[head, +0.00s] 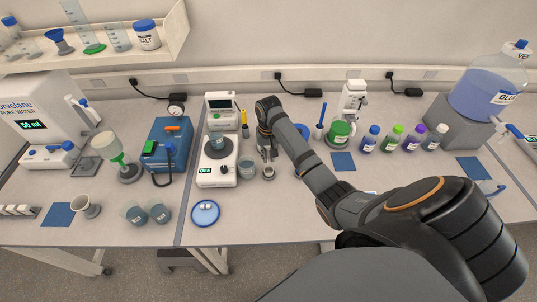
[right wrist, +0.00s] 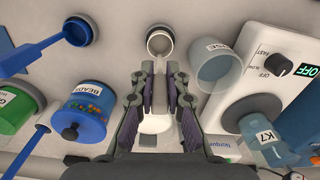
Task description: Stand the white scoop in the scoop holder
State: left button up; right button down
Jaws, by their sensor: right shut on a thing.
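In the right wrist view the holder (right wrist: 160,36) is just beyond the fingertips. I cannot tell whether the scoop touches it. My left gripper is not in view.
A rinse beaker (right wrist: 218,68) stands close beside the holder, with the stirrer (right wrist: 275,65) past it. A bead jar (right wrist: 84,108) and a blue round item with a handle (right wrist: 78,31) are on the other side. Bare bench lies in front of the holder.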

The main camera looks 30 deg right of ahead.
jog(key=shift+f, duration=0.45)
jog(key=c, duration=1.3)
grip_release()
notch_tip(320, 180, up, 8)
jog(key=shift+f, duration=0.25)
jog(key=shift+s+f, duration=0.1)
